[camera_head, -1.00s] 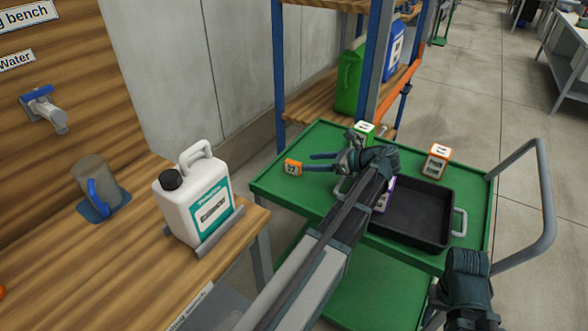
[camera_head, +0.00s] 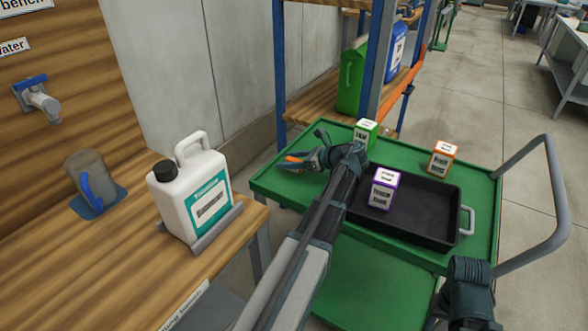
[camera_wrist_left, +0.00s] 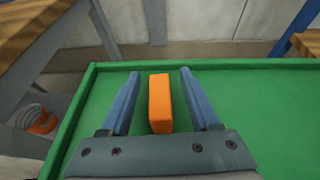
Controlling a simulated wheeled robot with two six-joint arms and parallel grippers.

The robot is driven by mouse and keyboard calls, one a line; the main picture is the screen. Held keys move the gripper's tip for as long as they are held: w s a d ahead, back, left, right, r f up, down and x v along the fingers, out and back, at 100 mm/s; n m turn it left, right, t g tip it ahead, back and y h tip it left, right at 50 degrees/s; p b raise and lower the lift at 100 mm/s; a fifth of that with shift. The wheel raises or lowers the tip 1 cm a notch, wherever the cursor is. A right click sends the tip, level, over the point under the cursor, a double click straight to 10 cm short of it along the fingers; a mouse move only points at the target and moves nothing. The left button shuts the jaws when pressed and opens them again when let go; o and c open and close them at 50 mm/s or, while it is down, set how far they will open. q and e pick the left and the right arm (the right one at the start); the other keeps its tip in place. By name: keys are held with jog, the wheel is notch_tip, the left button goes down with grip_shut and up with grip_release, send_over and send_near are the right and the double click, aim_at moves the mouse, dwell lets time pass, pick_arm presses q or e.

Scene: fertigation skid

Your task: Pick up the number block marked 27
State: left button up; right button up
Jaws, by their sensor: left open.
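The orange block (camera_head: 294,159) lies near the left edge of the green cart top and is mostly hidden by my left gripper in the head view. In the left wrist view the orange block (camera_wrist_left: 160,104) shows a plain orange face between the two blue fingers, with a gap on each side. Its number 27 is not visible now. My left gripper (camera_head: 287,162) is open, with its fingers on either side of the block. Part of my right arm shows at the lower right, but its gripper does not.
A black tray (camera_head: 415,226) sits on the green cart (camera_head: 484,182) with a purple-edged block (camera_head: 384,190) in it. A green-edged block (camera_head: 366,133) and an orange-edged block (camera_head: 441,160) stand nearby. A white jug (camera_head: 192,200) stands on the wooden bench at left.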

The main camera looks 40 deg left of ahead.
pick_arm(q)
jog(key=shift+s+a+f, duration=0.15)
jog(key=shift+a+f, duration=0.1)
jog(key=shift+a, duration=0.35)
jog(key=shift+c, duration=0.3)
grip_shut()
jog(key=shift+r, duration=0.1)
jog(key=shift+r+p, duration=0.85)
notch_tip(320, 180, up, 2)
jog(key=shift+p, duration=1)
jog(key=s+d, duration=0.3)
jog(key=d, duration=0.1)
jog(key=s+d, duration=0.3)
jog(key=d, duration=0.1)
jog(key=s+d+r+p, duration=0.1)
jog(key=s+d, duration=0.3)
jog(key=shift+d+r, duration=0.1)
jog(key=shift+d, duration=0.2)
